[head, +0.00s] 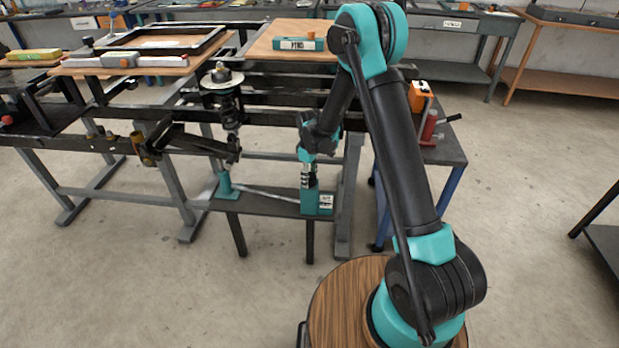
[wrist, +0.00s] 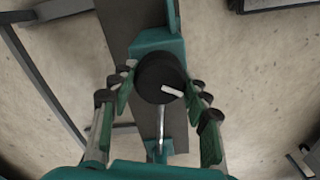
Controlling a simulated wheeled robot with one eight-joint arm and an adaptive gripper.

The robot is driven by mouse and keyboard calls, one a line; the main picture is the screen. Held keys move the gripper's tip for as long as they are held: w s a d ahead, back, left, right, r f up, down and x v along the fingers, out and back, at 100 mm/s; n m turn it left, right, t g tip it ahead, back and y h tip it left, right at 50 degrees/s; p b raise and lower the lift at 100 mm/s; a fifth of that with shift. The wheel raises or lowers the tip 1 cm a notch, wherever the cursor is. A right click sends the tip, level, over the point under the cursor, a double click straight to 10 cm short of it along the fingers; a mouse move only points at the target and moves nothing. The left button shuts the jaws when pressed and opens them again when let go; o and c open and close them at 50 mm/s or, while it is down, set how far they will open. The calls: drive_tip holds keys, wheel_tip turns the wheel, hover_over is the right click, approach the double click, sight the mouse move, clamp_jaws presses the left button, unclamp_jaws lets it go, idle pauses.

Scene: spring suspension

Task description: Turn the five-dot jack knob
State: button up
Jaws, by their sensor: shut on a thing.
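The jack (head: 317,203) is a teal block with a pale label, standing on a low dark shelf. My gripper (head: 308,168) points down onto its top. In the wrist view, a round black knob (wrist: 152,72) with one white pointer mark lies between the fingertips. The two green-padded fingers of my gripper (wrist: 161,80) are shut on the knob from either side. The pointer mark is toward the knob's right side. The knob is hidden by the gripper in the head view, and I cannot make out dots in either view.
A second teal stand (head: 226,186) is on the left of the same shelf (head: 260,204), below a spring strut (head: 229,105). A thin pale rod runs between stand and jack. A dark frame is behind. A small side table with an orange device (head: 420,96) is at right.

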drive_tip(key=n, duration=0.3)
drive_tip(key=shift+n, duration=2.1)
drive_tip(key=o, duration=1.2)
drive_tip(key=shift+c, duration=0.2)
wheel_tip(320, 180, up, 12)
